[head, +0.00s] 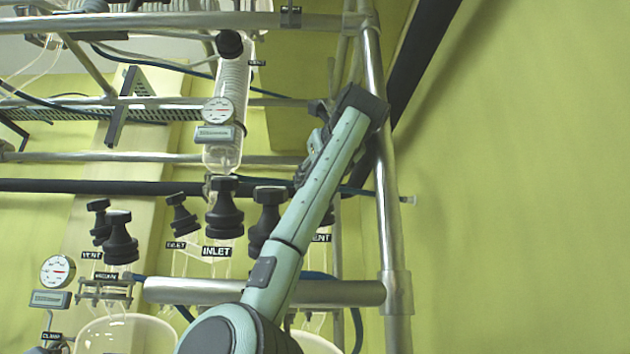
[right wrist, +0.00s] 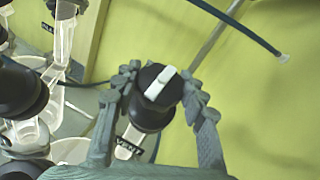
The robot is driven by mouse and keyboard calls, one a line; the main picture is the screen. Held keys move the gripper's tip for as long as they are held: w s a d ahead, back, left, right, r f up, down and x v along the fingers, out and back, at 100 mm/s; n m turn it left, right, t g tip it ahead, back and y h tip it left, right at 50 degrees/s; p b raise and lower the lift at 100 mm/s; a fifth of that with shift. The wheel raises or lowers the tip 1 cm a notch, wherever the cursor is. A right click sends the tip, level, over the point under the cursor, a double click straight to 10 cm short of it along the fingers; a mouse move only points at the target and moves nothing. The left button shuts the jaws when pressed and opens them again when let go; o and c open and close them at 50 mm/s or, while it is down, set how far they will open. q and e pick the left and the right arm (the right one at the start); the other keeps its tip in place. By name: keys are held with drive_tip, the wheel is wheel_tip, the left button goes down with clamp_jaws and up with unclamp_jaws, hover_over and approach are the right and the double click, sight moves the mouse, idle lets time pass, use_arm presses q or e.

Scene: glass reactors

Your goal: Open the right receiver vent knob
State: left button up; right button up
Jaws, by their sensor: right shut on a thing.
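The right receiver vent knob (right wrist: 154,108) is a black round knob with a white bar across its top, seen in the right wrist view. A VENT label (right wrist: 129,147) sits just below it. My right gripper (right wrist: 160,82) has a finger on either side of the knob and is shut on it. The white bar runs at a slant between the fingertips. In the head view my right arm covers the knob and most of the gripper; only part of a VENT label (head: 321,238) shows beside the arm. My left gripper is in neither view.
Black INLET knobs (head: 224,215) stand left of my arm. A left VENT knob (head: 98,222) is farther left. A metal post (head: 388,230) rises close on the right, with a horizontal rail (head: 200,290) below. Open yellow wall lies beyond the post.

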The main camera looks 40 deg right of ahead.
idle(0.5)
drive_tip(key=o, duration=1.2)
drive_tip(key=shift+c, duration=0.2)
wheel_tip(320, 180, up, 10)
drive_tip(key=shift+r, duration=0.1)
